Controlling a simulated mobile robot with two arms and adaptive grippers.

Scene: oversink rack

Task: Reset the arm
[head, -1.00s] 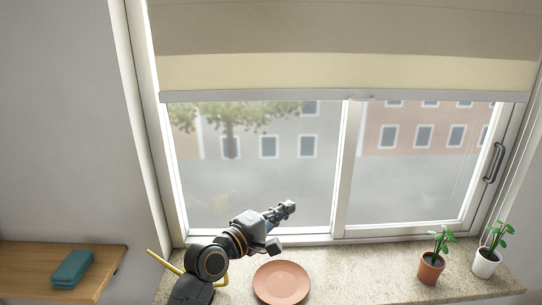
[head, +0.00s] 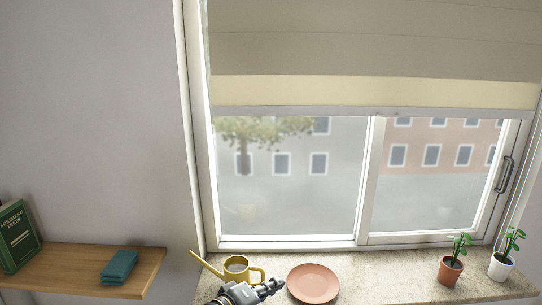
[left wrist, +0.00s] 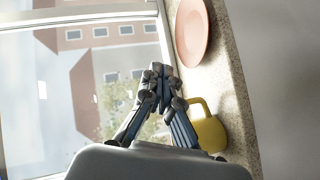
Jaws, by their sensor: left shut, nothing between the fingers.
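My left gripper (head: 271,286) is low in the head view, in front of the sill. Its fingers are shut and empty, and they show together in the left wrist view (left wrist: 160,75). A yellow watering can (head: 237,270) stands on the sill just behind and left of the gripper. Its handle side shows beside the fingers in the left wrist view (left wrist: 208,132). A pink-orange plate (head: 313,283) lies on the sill to the right of the gripper, and it also shows in the left wrist view (left wrist: 192,32). My right gripper is not in view.
Two potted plants, one in a terracotta pot (head: 449,272) and one in a white pot (head: 500,268), stand at the sill's right. A wooden shelf (head: 75,262) at left holds a green book (head: 17,236) and a folded teal cloth (head: 119,266). The sill (head: 385,280) is clear between plate and plants.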

